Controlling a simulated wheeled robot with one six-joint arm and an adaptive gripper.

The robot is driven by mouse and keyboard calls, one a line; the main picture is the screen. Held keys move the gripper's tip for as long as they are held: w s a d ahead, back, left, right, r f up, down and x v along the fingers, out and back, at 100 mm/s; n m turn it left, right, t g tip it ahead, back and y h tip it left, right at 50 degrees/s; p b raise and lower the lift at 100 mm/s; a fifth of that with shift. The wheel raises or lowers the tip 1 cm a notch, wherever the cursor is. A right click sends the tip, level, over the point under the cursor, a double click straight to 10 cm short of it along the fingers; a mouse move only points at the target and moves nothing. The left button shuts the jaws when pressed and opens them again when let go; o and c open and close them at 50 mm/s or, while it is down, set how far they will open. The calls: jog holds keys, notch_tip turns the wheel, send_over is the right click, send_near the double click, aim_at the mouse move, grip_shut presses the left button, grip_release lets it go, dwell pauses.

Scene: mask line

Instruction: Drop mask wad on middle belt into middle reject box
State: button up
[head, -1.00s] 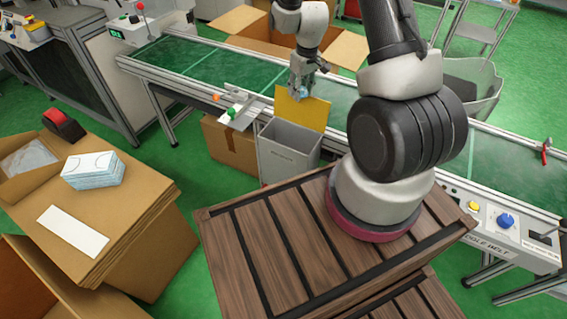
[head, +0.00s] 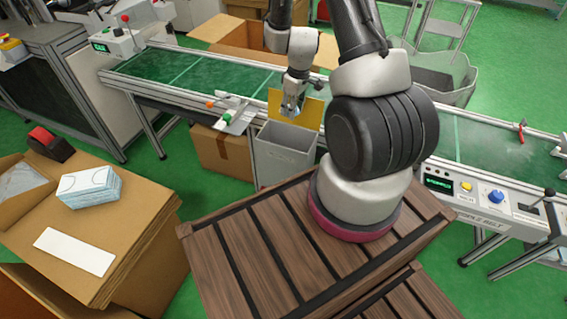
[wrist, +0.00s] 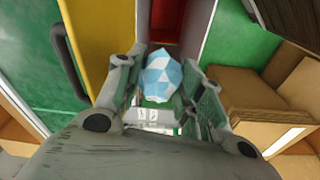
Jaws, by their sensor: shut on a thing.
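My gripper (head: 291,108) is shut on the mask wad (wrist: 161,76), a crumpled light-blue and white lump between the fingers in the wrist view. In the head view the wad is mostly hidden by the fingers. The gripper hangs just above the open top of the grey middle reject box (head: 285,152), in front of its raised yellow panel (head: 309,112). In the wrist view the box's reddish interior (wrist: 180,22) shows beyond the wad, with the yellow panel (wrist: 80,38) to the left. The middle belt (head: 200,72) runs behind the box.
A bracket with a green knob (head: 228,117) sits on the belt's near edge, left of the box. A cardboard box (head: 222,152) stands under the belt. A control panel (head: 492,196) is at the right. A mask stack (head: 89,187) lies on cardboard at the left.

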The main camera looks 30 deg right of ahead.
jog(key=shift+f, duration=2.55)
jog(key=o, duration=0.7)
jog(key=shift+r, duration=0.1)
jog(key=r, duration=0.4)
jog(key=s+r, duration=0.1)
jog(key=r, duration=0.6)
jog(key=shift+s+d+r, duration=0.15)
jog(key=shift+d+r, duration=0.15)
jog(key=shift+r, duration=0.1)
